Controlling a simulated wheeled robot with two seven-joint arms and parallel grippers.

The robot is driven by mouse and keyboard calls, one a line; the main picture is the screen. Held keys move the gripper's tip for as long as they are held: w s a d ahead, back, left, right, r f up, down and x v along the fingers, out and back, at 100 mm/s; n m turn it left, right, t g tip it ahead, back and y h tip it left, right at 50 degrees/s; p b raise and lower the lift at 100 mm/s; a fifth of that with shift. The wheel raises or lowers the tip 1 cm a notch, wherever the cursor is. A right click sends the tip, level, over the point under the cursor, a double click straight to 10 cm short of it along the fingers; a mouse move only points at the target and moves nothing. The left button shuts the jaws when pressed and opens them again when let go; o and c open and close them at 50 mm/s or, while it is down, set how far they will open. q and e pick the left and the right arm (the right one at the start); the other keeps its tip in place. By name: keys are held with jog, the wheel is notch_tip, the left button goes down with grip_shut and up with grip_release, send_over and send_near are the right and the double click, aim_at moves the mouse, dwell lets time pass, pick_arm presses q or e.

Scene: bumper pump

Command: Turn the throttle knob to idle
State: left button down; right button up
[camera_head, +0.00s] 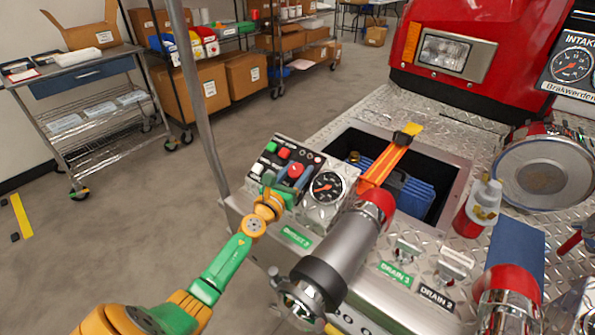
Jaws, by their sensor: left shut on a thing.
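A small control panel (262,158) stands at the front edge of the truck bumper, with red, green and white buttons and a gauge (327,187) beside it. A red knob (295,170) on the panel's right part appears to be the throttle knob. My left gripper (293,182) reaches up to it from below left and is shut on it. The fingers hide part of the knob and the lower panel, so its pointer and markings cannot be read. My right gripper is not in view.
A grey metal pipe with a red collar (376,205) sticks out just right of the gauge. A thin upright pole (200,100) stands left of the panel. Drain handles (407,250), a red bottle (478,208) and an open bin with a blue case (412,193) lie further right.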

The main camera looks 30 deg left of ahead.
pick_arm(q)
jog(key=shift+r+n+g+y+p, duration=0.15)
jog(key=shift+n+g+y+p, duration=0.15)
jog(key=shift+n+y+p, duration=0.65)
jog(key=shift+r+n+g+y+p, duration=0.1)
jog(key=shift+n+g+y+p, duration=0.2)
jog(key=shift+n+y+p, duration=0.65)
jog(key=shift+f+n+g+y+p, duration=0.1)
jog(key=shift+n+g+y+p, duration=0.5)
jog(key=shift+n+y, duration=0.45)
jog(key=shift+f+n+g+y, duration=0.1)
jog(key=shift+n+g+y, duration=0.6)
jog(key=shift+n, duration=0.55)
jog(key=shift+f+n+g+y, duration=0.1)
jog(key=shift+n+g+y, duration=0.35)
jog(key=shift+n+g, duration=0.6)
jog(key=shift+f+n+g+y+b, duration=0.1)
jog(key=shift+n+g+y+b, duration=0.3)
jog(key=shift+n+g, duration=0.55)
jog(key=n+g+b, duration=0.2)
jog(key=shift+n+y, duration=0.4)
jog(key=shift+n+g+b, duration=0.6)
jog(key=shift+g+b, duration=0.05)
jog(key=shift+g, duration=0.25)
jog(key=shift+s+a, duration=0.1)
